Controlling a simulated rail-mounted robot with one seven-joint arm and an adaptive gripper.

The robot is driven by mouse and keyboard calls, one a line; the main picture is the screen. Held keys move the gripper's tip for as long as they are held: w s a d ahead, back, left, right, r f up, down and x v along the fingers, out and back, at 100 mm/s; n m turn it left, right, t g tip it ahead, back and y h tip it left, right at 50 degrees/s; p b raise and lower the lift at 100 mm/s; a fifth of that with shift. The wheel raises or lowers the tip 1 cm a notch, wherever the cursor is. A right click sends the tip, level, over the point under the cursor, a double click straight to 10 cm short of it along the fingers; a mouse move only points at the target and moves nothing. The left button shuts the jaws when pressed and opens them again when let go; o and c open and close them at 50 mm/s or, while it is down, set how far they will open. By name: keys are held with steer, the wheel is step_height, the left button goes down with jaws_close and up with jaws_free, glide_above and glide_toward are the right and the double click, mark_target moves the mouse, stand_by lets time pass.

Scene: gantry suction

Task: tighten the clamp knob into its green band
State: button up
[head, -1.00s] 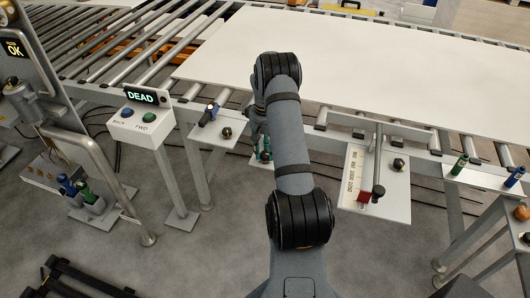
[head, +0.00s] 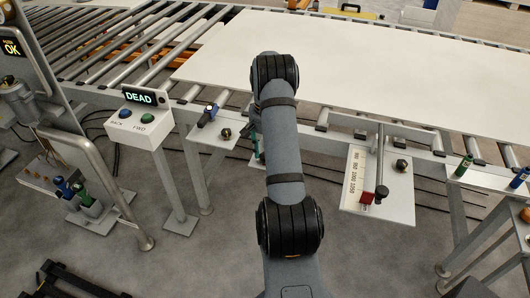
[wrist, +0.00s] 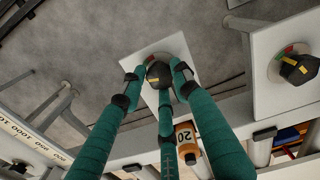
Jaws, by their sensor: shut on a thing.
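In the wrist view, a black knob (wrist: 159,74) with a yellow mark stands on a pale plate (wrist: 175,45). The teal fingers of my gripper (wrist: 158,70) are closed around it, with tips touching its sides. Its green band cannot be made out; the fingers cover much of the knob's surround. In the head view, my arm hides this knob, and only a sliver of teal gripper shows beside the arm. A second black knob (wrist: 299,69) with a yellow mark, on another plate, has red and green marks beside it.
An orange part (wrist: 186,139) marked 20 lies behind my middle finger. A control box (head: 139,118) reading DEAD is at left. A large white panel (head: 330,60) lies on the rollers.

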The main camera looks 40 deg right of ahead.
steer(key=shift+s+a+f, duration=0.15)
steer(key=shift+a, duration=0.05)
steer(key=o, duration=1.2)
steer(key=shift+d, duration=0.1)
steer(key=shift+c, duration=0.2)
steer(key=shift+r, duration=0.25)
step_height(320, 180, up, 12)
steer(key=shift+f, duration=0.15)
